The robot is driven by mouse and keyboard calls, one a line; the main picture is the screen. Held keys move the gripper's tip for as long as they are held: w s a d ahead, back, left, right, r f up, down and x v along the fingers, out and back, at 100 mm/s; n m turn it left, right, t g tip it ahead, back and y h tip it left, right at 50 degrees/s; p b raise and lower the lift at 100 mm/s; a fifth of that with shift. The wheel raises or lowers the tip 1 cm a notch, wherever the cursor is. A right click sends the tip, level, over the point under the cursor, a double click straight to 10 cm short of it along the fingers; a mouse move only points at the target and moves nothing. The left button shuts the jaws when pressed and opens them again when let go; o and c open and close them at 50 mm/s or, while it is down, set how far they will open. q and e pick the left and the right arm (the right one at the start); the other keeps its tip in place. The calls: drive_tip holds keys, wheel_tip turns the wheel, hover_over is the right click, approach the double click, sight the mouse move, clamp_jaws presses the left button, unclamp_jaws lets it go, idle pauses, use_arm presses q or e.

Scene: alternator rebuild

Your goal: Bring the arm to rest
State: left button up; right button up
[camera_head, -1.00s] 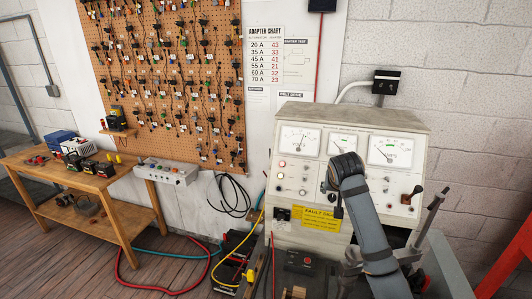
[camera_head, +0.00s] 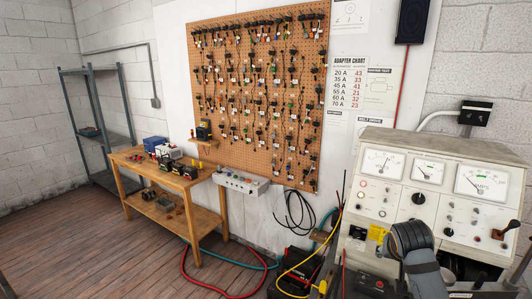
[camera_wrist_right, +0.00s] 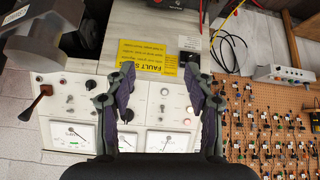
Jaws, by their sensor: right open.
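My right arm (camera_head: 419,262) rises at the lower right of the head view, in front of the test bench (camera_head: 448,215). My right gripper (camera_wrist_right: 158,67) shows in the right wrist view, with its two fingers spread apart. Nothing is between them. Behind the fingers is the bench's panel, with gauges, knobs and a yellow fault label (camera_wrist_right: 146,56). Its distance from the fingers is hard to tell. My left gripper is in neither current view.
A wooden table (camera_head: 128,156) holding several parts stands at the left. A pegboard (camera_head: 260,90) of adapter leads hangs on the wall. A battery (camera_head: 292,262) and red, yellow and teal cables lie low beside the bench. The wooden floor at left is clear.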

drive_tip(key=s+a+f+n+g+y, duration=0.1)
drive_tip(key=s+a+f+n, duration=0.1)
drive_tip(key=s+a+f, duration=0.5)
drive_tip(key=s+a+f+n+g+y, duration=0.15)
drive_tip(key=s+f, duration=0.25)
drive_tip(key=s, duration=0.7)
drive_tip(key=s+a+f+n+g+y, duration=0.1)
drive_tip(key=s+a+f+n, duration=0.15)
drive_tip(key=s+f, duration=0.5)
drive_tip(key=s+d+f+g+b, duration=0.15)
drive_tip(key=f+b, duration=0.25)
drive_tip(key=f, duration=1.3)
drive_tip(key=s+f+b, duration=0.3)
drive_tip(key=f+b, duration=0.1)
drive_tip(key=f, duration=1.2)
use_arm(q)
wheel_tip(320, 180, down, 13)
drive_tip(key=b, duration=0.5)
drive_tip(key=shift+s+a, duration=0.15)
drive_tip(key=shift+a, duration=0.15)
use_arm(e)
drive_tip(key=s+d+f, duration=0.1)
drive_tip(key=s+f, duration=1.7)
drive_tip(key=f, duration=0.3)
drive_tip(key=shift+d+f+m+g, duration=0.15)
drive_tip(key=shift+d+m+g, duration=0.15)
drive_tip(key=shift+m, duration=0.1)
drive_tip(key=shift+s+h, duration=0.1)
drive_tip(key=shift+h, duration=0.15)
